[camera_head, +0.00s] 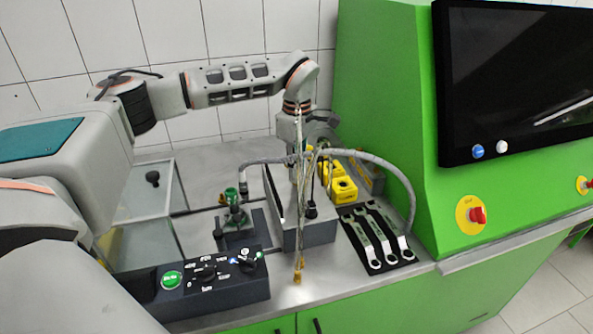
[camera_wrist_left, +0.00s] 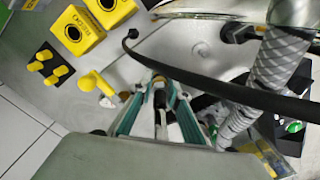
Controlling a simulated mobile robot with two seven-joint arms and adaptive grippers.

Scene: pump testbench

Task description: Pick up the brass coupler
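A small brass-coloured fitting, likely the brass coupler (camera_head: 298,272), shows in the head view at the lower end of a thin line, in front of the grey block. My left arm reaches in from the left, and its wrist is above the grey block. Its gripper is largely hidden there behind hoses. In the left wrist view the left gripper (camera_wrist_left: 160,92) has its teal-edged fingers on both sides of a dark and pale part. I cannot tell whether they touch it. My right gripper is not in view.
A grey ribbed hose (camera_head: 390,170) arches right of the gripper. Yellow blocks (camera_head: 343,189) and a black tray of wrenches (camera_head: 376,238) lie right of the grey block (camera_head: 308,236). A button panel (camera_head: 212,286) stands at the front left. The green cabinet (camera_head: 390,110) bounds the right.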

